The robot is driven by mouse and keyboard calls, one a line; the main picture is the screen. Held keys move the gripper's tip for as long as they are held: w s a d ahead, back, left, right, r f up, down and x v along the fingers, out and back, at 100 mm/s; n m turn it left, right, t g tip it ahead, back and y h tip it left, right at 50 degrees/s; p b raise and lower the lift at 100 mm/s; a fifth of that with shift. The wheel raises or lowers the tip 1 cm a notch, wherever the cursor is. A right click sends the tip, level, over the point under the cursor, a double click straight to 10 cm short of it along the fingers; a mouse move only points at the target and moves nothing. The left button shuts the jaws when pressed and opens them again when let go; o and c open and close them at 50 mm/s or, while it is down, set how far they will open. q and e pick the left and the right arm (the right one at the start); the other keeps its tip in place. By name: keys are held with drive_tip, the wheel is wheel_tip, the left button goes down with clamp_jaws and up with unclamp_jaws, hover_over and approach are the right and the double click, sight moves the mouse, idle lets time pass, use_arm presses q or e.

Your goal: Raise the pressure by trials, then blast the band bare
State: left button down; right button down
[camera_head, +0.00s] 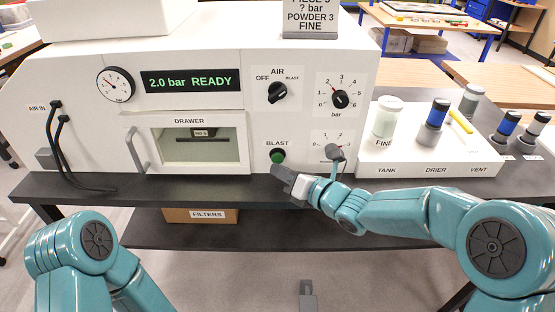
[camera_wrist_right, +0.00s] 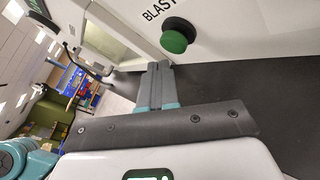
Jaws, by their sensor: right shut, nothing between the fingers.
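The blasting cabinet's display (camera_head: 191,81) reads "2.0 bar READY". A round gauge (camera_head: 115,84) sits left of it. The pressure knob (camera_head: 340,99) has its mark toward the upper left, near 2. The AIR knob (camera_head: 278,92) is left of it. The green BLAST button (camera_head: 278,156) also shows in the wrist view (camera_wrist_right: 174,41). My right gripper (camera_head: 277,170) is shut and empty, just below the button; its fingertips (camera_wrist_right: 160,66) look apart from it. The drawer window (camera_head: 199,147) shows a "No 5" label; any band is indistinct. A grey tip, probably my left gripper (camera_head: 308,296), shows at the bottom edge.
A lower dial (camera_head: 332,145) is partly hidden by my right arm. Hoses (camera_head: 62,150) hang at left. The dark ledge (camera_head: 190,184) is mostly clear.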

idle(0.8)
drive_tip(key=shift+w+b, duration=0.4)
drive_tip(key=shift+b, duration=0.15)
drive_tip(key=shift+w, duration=0.5)
idle(1.7)
idle(0.4)
drive_tip(key=shift+s+b, duration=0.2)
drive_tip(key=shift+b, duration=0.3)
drive_tip(key=shift+s+f+b, duration=0.15)
drive_tip(key=shift+s+b, duration=0.35)
drive_tip(key=shift+b, duration=0.25)
drive_tip(key=shift+s, duration=0.2)
